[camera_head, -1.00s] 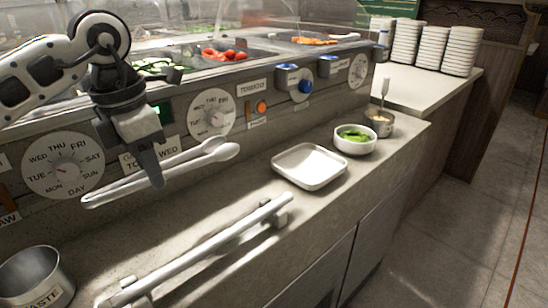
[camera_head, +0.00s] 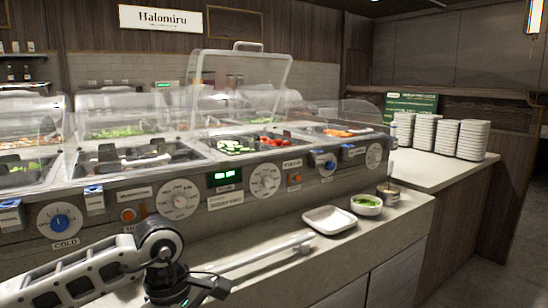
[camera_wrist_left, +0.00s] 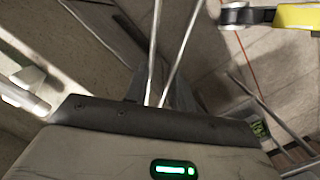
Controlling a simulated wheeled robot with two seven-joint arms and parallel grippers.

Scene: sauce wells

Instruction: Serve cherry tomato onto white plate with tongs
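Red cherry tomatoes (camera_head: 270,141) lie in a well of the food counter in the head view. The white plate (camera_head: 330,219) is empty on the ledge in front of the wells. My left gripper (camera_head: 185,292) is low at the bottom edge of the head view, left of the plate and apart from it; its fingertips are hard to see there. In the left wrist view, two thin metal rods, which look like the tongs (camera_wrist_left: 173,75), extend from the gripper. The tongs' tips are not clearly visible. My right gripper is not visible.
A bowl of greens (camera_head: 367,205) and a metal cup (camera_head: 388,194) stand right of the plate. A clear raised cover (camera_head: 240,85) stands over the wells. Plate stacks (camera_head: 472,139) are at the right.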

